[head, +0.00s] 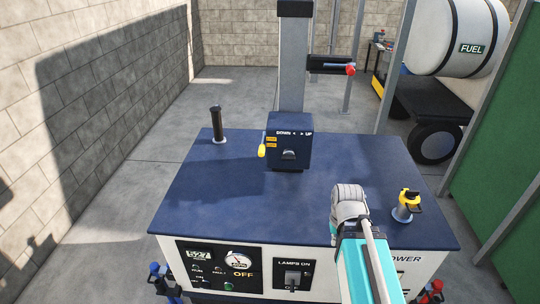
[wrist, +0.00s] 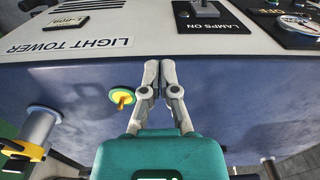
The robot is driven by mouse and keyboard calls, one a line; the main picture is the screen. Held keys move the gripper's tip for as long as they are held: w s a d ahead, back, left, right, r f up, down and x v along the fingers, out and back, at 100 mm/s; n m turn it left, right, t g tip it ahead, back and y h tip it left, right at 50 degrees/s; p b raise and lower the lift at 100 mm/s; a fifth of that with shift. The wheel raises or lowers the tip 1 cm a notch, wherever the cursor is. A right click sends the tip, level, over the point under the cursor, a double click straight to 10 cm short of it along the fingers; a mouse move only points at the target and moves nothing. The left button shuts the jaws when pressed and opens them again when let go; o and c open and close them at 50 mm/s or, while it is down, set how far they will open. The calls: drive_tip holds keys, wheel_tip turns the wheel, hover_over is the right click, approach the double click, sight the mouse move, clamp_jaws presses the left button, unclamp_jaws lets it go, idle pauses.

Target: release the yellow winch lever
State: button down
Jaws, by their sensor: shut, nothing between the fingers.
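The winch box (head: 290,142), dark blue and marked DOWN and UP, stands on the blue deck at the foot of the grey mast in the head view. The yellow winch lever (head: 262,151) is at its left side, its grip hanging low and apart from my arm. I cannot make the lever out in the wrist view. My gripper (wrist: 159,68) is shut and empty, its two fingers together over the blue surface near the LIGHT TOWER panel edge. In the head view my arm is at the right front and the fingers are hidden.
A yellow-topped fitting (head: 407,203) stands at the deck's right. A black upright handle (head: 217,124) is at the left. A green-and-yellow knob (wrist: 121,97) is left of my fingers. The grey mast (head: 292,62) rises behind the winch. The deck's left front is clear.

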drive_tip(key=m+y+p, duration=0.9)
drive_tip(key=m+p, duration=0.6)
drive_tip(key=m, duration=0.3)
approach(263, 144)
drive_tip(key=s+d+f, duration=0.2)
drive_tip(key=s, duration=0.1)
drive_tip(key=shift+f, duration=0.1)
drive_tip(key=shift+f+b, duration=0.15)
drive_tip(key=shift+b, duration=0.2)
drive_tip(key=b+x, duration=0.7)
drive_tip(key=x, duration=0.2)
drive_tip(key=shift+a+f, duration=0.2)
drive_tip(key=shift+f, duration=0.1)
drive_tip(key=shift+w, duration=0.1)
